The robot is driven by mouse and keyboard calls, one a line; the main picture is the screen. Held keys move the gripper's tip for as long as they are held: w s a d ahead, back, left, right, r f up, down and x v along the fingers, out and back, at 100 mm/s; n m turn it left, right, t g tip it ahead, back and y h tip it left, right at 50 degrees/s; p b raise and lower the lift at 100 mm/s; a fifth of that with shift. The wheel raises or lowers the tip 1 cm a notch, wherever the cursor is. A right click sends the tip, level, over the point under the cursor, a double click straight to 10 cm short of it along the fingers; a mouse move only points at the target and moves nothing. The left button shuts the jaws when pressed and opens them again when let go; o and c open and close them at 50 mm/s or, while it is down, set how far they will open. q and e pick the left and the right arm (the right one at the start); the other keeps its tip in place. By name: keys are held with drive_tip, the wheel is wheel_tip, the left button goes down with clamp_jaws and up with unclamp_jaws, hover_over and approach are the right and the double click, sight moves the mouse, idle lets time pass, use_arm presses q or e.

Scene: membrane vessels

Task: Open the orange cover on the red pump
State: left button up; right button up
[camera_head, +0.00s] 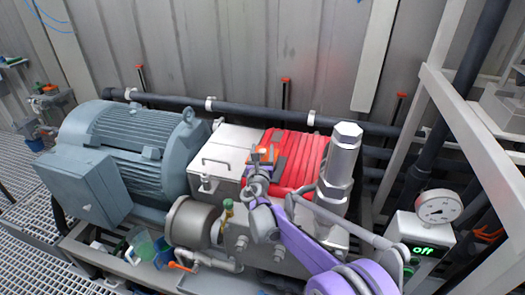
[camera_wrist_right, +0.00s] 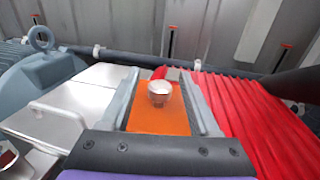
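The red pump (camera_head: 298,160) has a ribbed red body, which also shows in the right wrist view (camera_wrist_right: 255,115). The orange cover (camera_head: 262,151) is a small flat panel at its left side. In the right wrist view the orange cover (camera_wrist_right: 160,121) lies between my fingers, with a round silver knob (camera_wrist_right: 160,92) above it and a red part behind the knob. My right gripper (camera_head: 263,164) is over the cover. Its grey fingers stand apart on either side of the knob in the wrist view (camera_wrist_right: 160,78), with gaps to it. My left gripper is in neither view.
A grey-blue motor (camera_head: 135,150) and a metal box with a handle (camera_head: 222,150) stand left of the pump. A silver cylinder (camera_head: 342,160) rises at its right. Dark pipe runs behind.

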clamp_jaws()
idle(1.2)
